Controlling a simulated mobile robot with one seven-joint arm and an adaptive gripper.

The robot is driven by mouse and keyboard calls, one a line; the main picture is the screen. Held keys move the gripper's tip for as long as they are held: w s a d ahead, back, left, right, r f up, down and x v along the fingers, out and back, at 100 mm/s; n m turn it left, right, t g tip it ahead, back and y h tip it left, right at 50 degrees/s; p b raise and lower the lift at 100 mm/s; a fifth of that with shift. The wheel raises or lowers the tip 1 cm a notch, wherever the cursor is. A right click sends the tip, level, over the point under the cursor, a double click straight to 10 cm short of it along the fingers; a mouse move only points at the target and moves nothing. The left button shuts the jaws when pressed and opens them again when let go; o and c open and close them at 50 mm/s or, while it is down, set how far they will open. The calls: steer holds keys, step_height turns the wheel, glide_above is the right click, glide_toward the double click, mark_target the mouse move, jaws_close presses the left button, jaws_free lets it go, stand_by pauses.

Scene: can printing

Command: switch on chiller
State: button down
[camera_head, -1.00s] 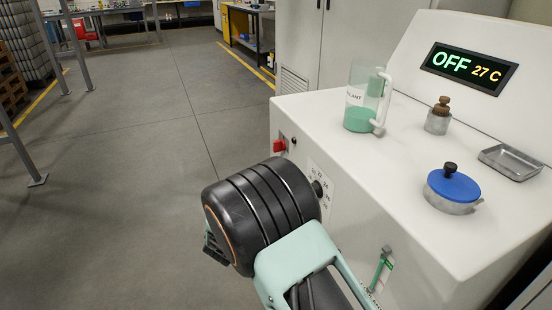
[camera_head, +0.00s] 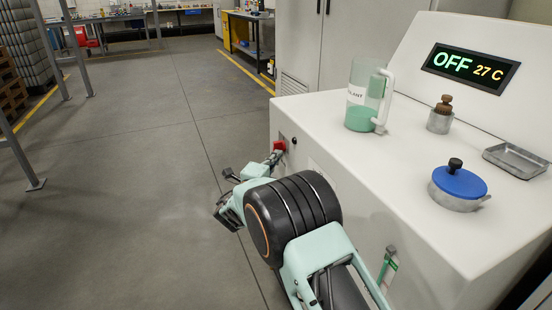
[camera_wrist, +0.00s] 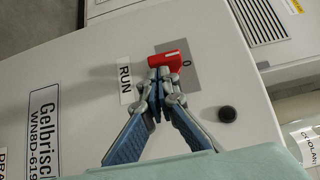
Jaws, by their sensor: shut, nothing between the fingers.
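The chiller (camera_head: 370,215) is a white cabinet on the right, and its display (camera_head: 469,67) reads OFF and 27 C. A red switch handle (camera_head: 279,146) sits on its front face. In the wrist view the red handle (camera_wrist: 170,59) lies between a RUN label (camera_wrist: 125,84) and a 0 mark on a grey plate (camera_wrist: 184,71). My gripper (camera_wrist: 160,76) is shut with nothing between its fingers, its tips at the handle's lower edge, touching or very close. In the head view my gripper (camera_head: 270,160) reaches to the switch, partly hidden by my arm.
A jug of green liquid (camera_head: 363,100), a small jar with a brown stopper (camera_head: 440,115), a blue-lidded pot (camera_head: 459,187) and a metal tray (camera_head: 514,160) stand on top. A black knob (camera_wrist: 227,114) is beside the switch. The floor to the left is open.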

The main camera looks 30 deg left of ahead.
steer(key=shift+a+f+m+t+b, duration=0.1)
steer(key=shift+f+m+t+b, duration=0.15)
steer(key=shift+m+t+b, duration=0.25)
stand_by(0.5)
